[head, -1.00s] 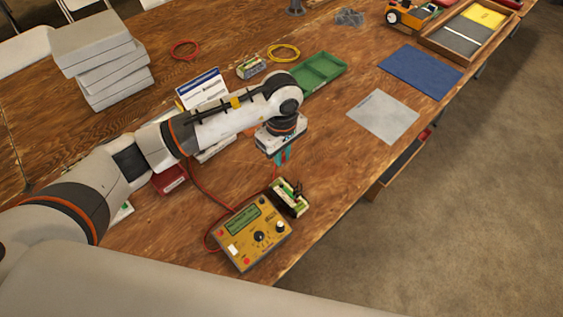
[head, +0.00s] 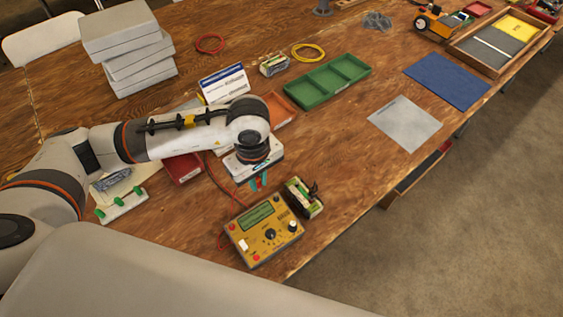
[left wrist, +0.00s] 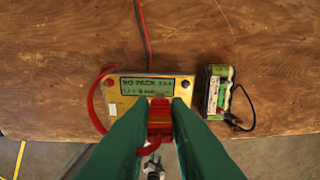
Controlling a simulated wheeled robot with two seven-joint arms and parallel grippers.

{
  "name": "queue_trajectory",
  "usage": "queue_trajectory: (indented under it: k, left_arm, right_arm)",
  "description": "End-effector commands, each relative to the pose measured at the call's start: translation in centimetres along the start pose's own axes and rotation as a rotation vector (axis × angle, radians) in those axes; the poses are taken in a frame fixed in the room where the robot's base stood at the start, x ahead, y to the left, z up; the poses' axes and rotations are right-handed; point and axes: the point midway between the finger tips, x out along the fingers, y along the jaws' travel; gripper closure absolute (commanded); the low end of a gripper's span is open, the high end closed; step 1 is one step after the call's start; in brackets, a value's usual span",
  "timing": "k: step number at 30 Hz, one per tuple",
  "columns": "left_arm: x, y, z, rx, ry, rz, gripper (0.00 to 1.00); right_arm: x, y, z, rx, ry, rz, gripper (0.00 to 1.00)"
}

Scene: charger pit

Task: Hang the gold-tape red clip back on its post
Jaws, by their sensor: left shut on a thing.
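My left gripper (head: 258,184) hangs above the table just behind the yellow charger (head: 262,250), pointing down. In the left wrist view its green fingers (left wrist: 159,106) are shut on a red clip (left wrist: 160,118), seen in front of the charger (left wrist: 128,98). I cannot make out gold tape on the clip. A red lead (left wrist: 98,100) loops at the charger's left side. I cannot tell which post belongs to the clip. My right gripper is not in view.
A battery pack (head: 302,197) with a black lead stands beside the charger. A grey mat (head: 405,123) lies right. Bare table lies between mat and battery pack.

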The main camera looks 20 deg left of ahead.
Motion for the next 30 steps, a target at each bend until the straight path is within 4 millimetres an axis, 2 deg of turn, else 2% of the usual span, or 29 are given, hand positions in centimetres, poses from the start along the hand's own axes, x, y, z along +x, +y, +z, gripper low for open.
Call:
queue_trajectory:
  k: [1,6,12,18,30]
  left_arm:
    - [0.3,1.4,0.1,0.0,-0.003,0.002,0.97]
    - [0.5,5.7,0.1,-0.001,-0.003,0.002,0.97]
    - [0.5,9.6,0.0,0.0,-0.002,0.001,0.97]
    - [1.6,9.2,-0.1,0.001,0.001,-0.001,0.97]
    - [1.6,9.1,-0.1,0.0,0.0,0.0,0.97]
  right_arm:
    - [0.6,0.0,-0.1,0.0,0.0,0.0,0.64]
    - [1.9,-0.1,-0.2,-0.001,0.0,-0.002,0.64]
    - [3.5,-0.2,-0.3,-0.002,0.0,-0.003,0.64]
    - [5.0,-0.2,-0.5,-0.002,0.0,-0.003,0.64]
    - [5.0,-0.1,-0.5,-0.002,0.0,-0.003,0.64]
